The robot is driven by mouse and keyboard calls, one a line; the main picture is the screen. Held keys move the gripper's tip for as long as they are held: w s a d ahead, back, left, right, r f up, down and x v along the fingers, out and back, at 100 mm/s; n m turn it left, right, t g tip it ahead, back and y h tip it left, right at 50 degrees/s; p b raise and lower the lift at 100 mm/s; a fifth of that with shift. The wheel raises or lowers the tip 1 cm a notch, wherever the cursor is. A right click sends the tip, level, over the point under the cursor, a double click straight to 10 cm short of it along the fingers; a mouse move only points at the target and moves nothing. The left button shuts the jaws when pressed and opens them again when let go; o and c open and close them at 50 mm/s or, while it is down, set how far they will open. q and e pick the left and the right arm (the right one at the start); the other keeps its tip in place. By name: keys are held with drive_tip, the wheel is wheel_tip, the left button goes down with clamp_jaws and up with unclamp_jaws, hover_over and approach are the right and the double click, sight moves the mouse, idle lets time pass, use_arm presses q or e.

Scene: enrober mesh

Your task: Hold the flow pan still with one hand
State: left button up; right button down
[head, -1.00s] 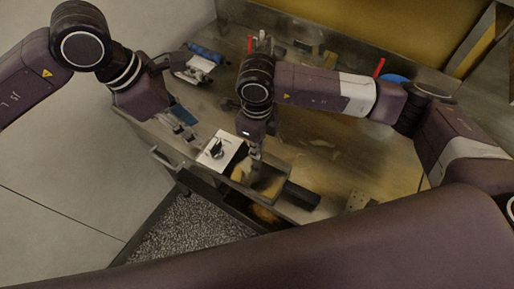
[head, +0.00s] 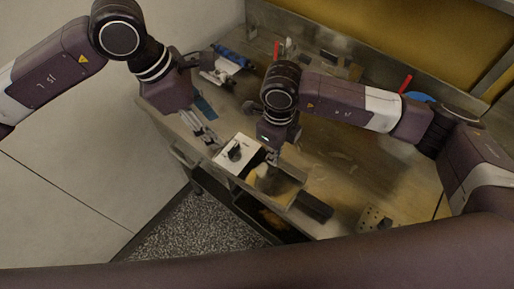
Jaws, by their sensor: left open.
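A shallow rectangular metal pan (head: 285,194), which I take to be the flow pan, sits near the bench's front edge. It has a yellowish patch and a dark handle-like block (head: 314,207) at its right. My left gripper (head: 207,139) is open and empty, left of the white box and apart from the pan. My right gripper (head: 270,160) points down at the pan's back edge. Its fingers are small and dark, so I cannot tell whether they are open or touching the pan.
A white box (head: 237,155) with a black knob stands between the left gripper and the pan. Blue and white items (head: 222,66) lie at the back left. A perforated metal piece (head: 376,219) lies at the front right. The bench (head: 340,165) right of the pan is mostly clear.

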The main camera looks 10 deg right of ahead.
sight(233, 148)
use_arm(q)
drive_tip(key=w+r+m+g, duration=0.2)
drive_tip(key=w+m+g, duration=0.15)
drive_tip(key=m, duration=0.55)
drive_tip(key=shift+y, duration=0.3)
drive_tip(key=x, duration=1.2)
drive_tip(key=shift+w+d, duration=0.1)
drive_tip(key=shift+w, duration=0.05)
drive_tip(key=c, duration=1.1)
drive_tip(key=shift+c, duration=0.2)
